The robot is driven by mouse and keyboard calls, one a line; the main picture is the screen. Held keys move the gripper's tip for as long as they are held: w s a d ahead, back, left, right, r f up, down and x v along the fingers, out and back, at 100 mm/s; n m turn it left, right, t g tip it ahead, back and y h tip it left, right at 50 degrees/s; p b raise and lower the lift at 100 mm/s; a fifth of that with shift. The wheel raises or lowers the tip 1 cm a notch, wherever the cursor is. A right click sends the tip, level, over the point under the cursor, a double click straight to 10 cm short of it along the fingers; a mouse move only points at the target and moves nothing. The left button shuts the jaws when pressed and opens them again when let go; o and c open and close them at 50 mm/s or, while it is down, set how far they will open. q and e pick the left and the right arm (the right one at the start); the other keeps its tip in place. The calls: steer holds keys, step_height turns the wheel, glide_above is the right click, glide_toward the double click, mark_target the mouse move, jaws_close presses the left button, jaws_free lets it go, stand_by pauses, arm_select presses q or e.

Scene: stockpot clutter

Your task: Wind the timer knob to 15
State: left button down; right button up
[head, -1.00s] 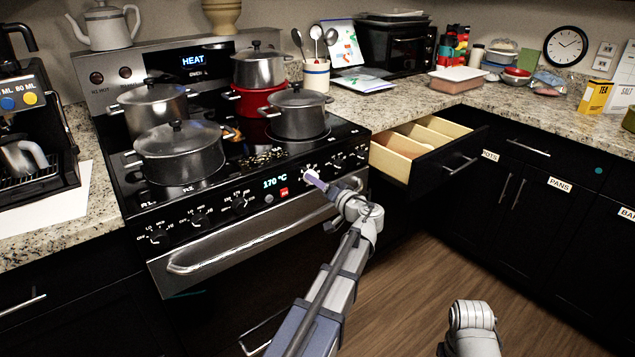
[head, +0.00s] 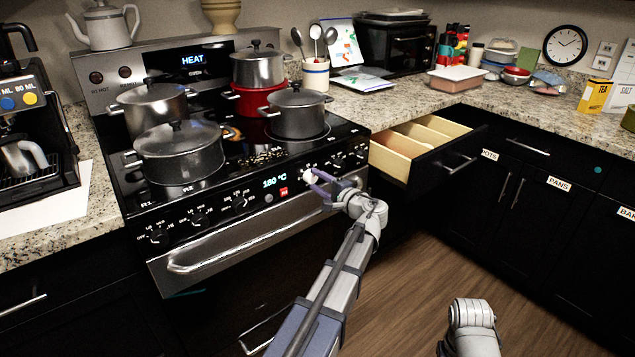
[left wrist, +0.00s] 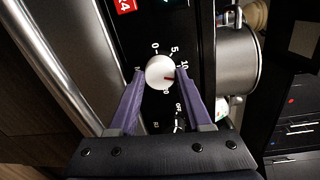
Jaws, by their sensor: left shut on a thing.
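The timer knob (head: 308,176) is a round white knob on the oven's front panel. In the left wrist view the knob (left wrist: 159,70) carries a short red mark, turned toward the right side of its dial, close to the 10. The dial shows 0, 5 and 10; some other numbers are partly hidden by the fingers. My left gripper (head: 313,183) has its purple fingers on both sides of the knob and is shut on it. My right gripper is out of view; only part of my right arm shows at the bottom of the head view.
Black control knobs (head: 240,204) line the panel beside the timer knob. The oven handle (head: 235,243) runs just below. Several pots, such as the front left pot (head: 180,155), stand on the stove. An open drawer (head: 420,150) juts out to the right.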

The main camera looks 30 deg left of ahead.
arm_select(q)
steer(key=m, duration=0.4)
steer(key=shift+m, duration=0.4)
stand_by(0.4)
steer(key=shift+c, duration=1.7)
jaws_free()
steer(key=shift+d, duration=0.1)
steer(key=v, duration=0.7)
steer(key=shift+d, duration=0.35)
steer(key=shift+f, duration=0.1)
